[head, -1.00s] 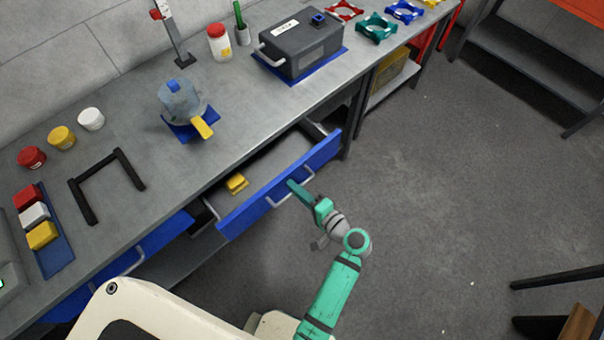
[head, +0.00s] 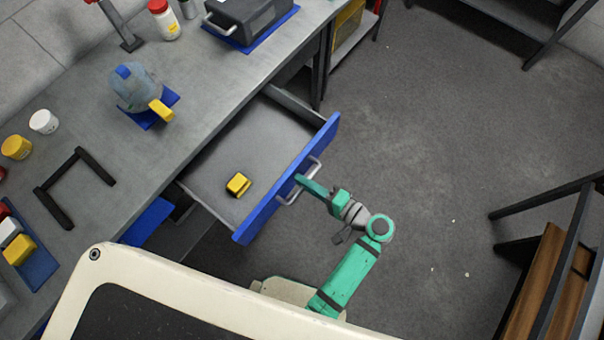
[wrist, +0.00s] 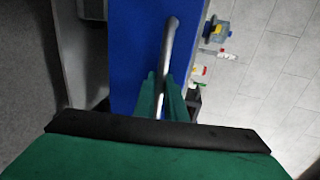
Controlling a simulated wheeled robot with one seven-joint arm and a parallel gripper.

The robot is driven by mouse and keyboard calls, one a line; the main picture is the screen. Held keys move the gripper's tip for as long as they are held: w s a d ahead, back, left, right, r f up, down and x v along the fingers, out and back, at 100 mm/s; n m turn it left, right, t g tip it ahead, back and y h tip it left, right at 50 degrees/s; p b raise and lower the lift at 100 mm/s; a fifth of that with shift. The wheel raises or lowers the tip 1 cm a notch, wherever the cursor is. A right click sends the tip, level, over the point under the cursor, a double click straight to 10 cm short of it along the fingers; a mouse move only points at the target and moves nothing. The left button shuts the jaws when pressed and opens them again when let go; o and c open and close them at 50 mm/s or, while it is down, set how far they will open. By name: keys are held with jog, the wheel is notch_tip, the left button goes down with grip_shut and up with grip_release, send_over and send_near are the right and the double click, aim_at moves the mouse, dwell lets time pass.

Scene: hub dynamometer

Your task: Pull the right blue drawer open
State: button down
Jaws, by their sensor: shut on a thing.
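The right blue drawer (head: 268,207) stands pulled well out from under the bench in the head view. Its blue front carries a pale metal bar handle (head: 314,168). A yellow block-like object (head: 238,185) lies on the drawer floor. My green gripper (head: 300,182) is at the handle, shut on it from the front side. In the wrist view the handle (wrist: 170,45) runs down between my green fingers (wrist: 164,98), against the blue drawer front (wrist: 135,50). The lower end of the handle is hidden by my gripper.
The left blue drawer (head: 147,220) shows beside the open one. The bench top (head: 190,130) holds a jug (head: 135,90), a black frame (head: 75,185), jars and a dark case (head: 248,18). Grey floor (head: 420,130) is clear at right; a wood-topped piece (head: 545,290) stands at lower right.

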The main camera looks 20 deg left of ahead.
jog(key=c, duration=2.1)
grip_release()
jog(key=shift+d, duration=0.1)
jog(key=v, duration=1)
jog(key=shift+s+d, duration=0.25)
